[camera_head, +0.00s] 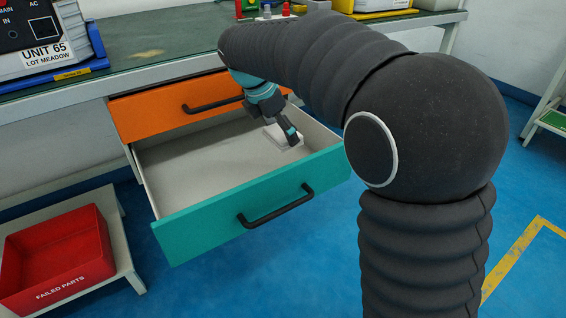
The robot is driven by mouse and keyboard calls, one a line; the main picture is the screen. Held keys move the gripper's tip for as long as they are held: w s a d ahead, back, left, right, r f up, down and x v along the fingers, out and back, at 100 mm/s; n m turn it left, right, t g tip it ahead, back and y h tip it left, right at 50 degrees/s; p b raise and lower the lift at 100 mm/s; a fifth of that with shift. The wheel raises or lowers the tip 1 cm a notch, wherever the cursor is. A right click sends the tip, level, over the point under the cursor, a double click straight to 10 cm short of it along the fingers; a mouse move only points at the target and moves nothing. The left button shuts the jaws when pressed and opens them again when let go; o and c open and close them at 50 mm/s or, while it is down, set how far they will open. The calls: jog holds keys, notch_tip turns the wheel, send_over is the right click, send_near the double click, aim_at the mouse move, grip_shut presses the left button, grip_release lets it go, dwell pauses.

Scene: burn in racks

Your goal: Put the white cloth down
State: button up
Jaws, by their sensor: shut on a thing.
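My gripper (290,136) reaches down into an open teal-fronted drawer (190,222), near its right side. It is shut on the white cloth (277,134), a small pale patch at the fingers. Much of the cloth is hidden by the gripper, and it is pale against the drawer's light inside. I cannot tell whether the cloth touches the drawer floor.
An orange drawer (150,112) sits shut above the open one, under a green-topped bench (150,45). A red bin (55,255) labelled FAILED PARTS stands on a low shelf at left. The drawer's left part is empty. Blue floor lies in front.

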aim_at(270, 142)
jog(key=f, duration=0.2)
jog(key=f+b, duration=0.1)
jog(key=f, duration=0.3)
jog(key=shift+w+f+b, duration=0.1)
jog(key=shift+w+b, duration=0.2)
jog(key=shift+w, duration=0.05)
jog(key=shift+f+b, duration=0.5)
jog(key=shift+f, duration=1.65)
jog(key=shift+f, duration=0.15)
jog(key=o, duration=0.7)
jog(key=p+v, duration=0.2)
jog(key=v, duration=1)
jog(key=shift+p, duration=0.35)
